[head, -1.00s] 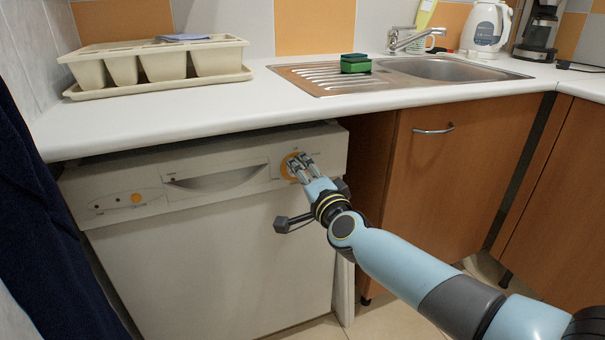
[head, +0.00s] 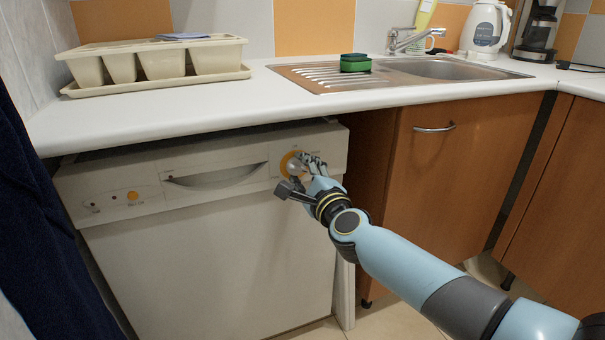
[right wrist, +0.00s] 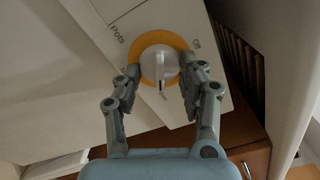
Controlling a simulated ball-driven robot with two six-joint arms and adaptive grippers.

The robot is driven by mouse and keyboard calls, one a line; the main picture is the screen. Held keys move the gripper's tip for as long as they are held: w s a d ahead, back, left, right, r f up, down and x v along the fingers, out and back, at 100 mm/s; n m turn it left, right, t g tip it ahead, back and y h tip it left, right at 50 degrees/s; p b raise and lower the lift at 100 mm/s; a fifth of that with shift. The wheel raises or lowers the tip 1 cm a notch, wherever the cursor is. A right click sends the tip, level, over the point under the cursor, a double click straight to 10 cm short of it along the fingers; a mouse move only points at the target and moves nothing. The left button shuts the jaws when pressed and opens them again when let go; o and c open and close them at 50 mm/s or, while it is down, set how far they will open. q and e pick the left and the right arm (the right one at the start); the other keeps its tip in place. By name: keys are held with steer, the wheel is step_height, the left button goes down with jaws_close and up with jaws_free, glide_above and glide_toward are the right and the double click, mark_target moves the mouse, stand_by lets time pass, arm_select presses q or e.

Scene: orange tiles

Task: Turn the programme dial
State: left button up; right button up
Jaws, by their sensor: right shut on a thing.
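The programme dial (right wrist: 158,62) is a white round knob with a raised grip bar, set on an orange ring on the dishwasher's front panel. In the head view its orange ring (head: 285,163) shows at the panel's right end, partly covered by my gripper. My right gripper (right wrist: 160,82) is shut on the dial, one finger on each side of the knob. It also shows in the head view (head: 308,164). The dishwasher (head: 210,255) is white and stands under the worktop with its door shut. My left gripper is not in view.
The worktop (head: 200,112) overhangs the panel. On it are a cream planter tray (head: 160,66), a green sponge (head: 355,63), a sink (head: 440,68) and a kettle (head: 487,27). A wooden cupboard (head: 440,185) stands to the right. A dark cloth (head: 40,220) hangs at the left.

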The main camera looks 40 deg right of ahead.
steer(key=shift+f+m, duration=0.1)
steer(key=shift+m, duration=0.3)
steer(key=o, duration=1.1)
steer(key=shift+o, duration=0.2)
steer(key=v, duration=1.2)
